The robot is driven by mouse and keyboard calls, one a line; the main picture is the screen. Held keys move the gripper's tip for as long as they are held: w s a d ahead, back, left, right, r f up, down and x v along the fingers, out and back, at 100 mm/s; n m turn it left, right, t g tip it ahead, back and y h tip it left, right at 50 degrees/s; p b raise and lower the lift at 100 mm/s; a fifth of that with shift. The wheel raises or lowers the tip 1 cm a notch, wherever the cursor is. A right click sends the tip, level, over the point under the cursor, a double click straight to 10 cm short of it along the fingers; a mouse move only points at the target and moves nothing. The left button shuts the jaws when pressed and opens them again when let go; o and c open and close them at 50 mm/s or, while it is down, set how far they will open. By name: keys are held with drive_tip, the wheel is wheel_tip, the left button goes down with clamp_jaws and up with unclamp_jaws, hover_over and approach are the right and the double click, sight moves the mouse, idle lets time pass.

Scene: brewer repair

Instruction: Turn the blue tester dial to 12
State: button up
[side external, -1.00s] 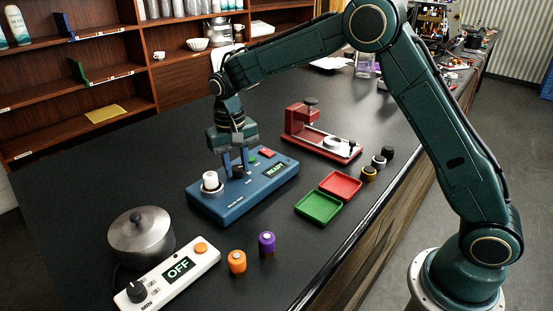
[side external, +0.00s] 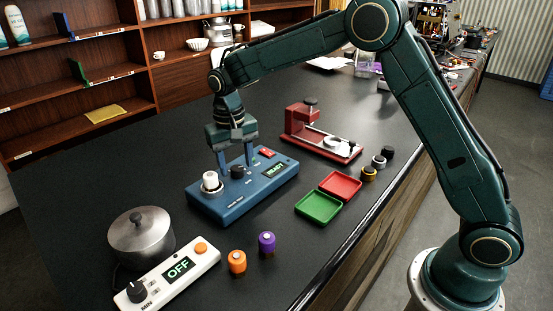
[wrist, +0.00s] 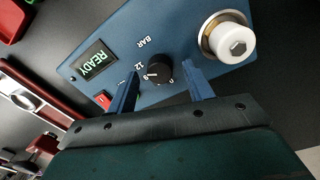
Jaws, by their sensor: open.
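The blue tester (side external: 228,206) stands on the black bench, and its face fills much of the wrist view (wrist: 192,88). Its black dial (wrist: 160,70) has a pale pointer mark that seems to point near the 9, with the 12 printed beside it; the exact setting is hard to read. The dial also shows in the side view (side external: 238,172). My gripper (wrist: 160,66) is open, one finger on each side of the dial, with visible gaps in the wrist view. The tester's display (wrist: 94,58) reads READY in green.
A white capped cylinder (side external: 210,181) stands on the tester, close to one finger. A red button (wrist: 103,99) lies near the other. The red press (side external: 318,136), the green tray (side external: 318,206) and the red tray (side external: 340,185) are to the right. The white OFF box (side external: 200,263) is in front.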

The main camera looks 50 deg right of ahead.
sight(237, 169)
wheel_tip(237, 169, up, 13)
drive_tip(key=shift+a, duration=0.25)
idle(0.3)
drive_tip(key=shift+r, duration=0.15)
drive_tip(key=s+d+r+n+t, duration=0.1)
drive_tip(key=s+d+r+t, duration=0.2)
drive_tip(key=s, duration=0.5)
drive_tip(key=s+d+r+n, duration=0.1)
drive_tip(key=s+d+r, duration=0.25)
drive_tip(key=s, duration=0.55)
drive_tip(key=s+f+n+t, duration=0.1)
drive_tip(key=s+f, duration=0.2)
drive_tip(key=s, duration=0.5)
drive_tip(key=s+f+n+t, duration=0.1)
drive_tip(key=s+f, duration=0.2)
drive_tip(key=s, duration=0.5)
drive_tip(key=shift+s+d+t+y, duration=0.3)
drive_tip(key=shift+d+t, duration=0.05)
drive_tip(key=shift+t, duration=0.05)
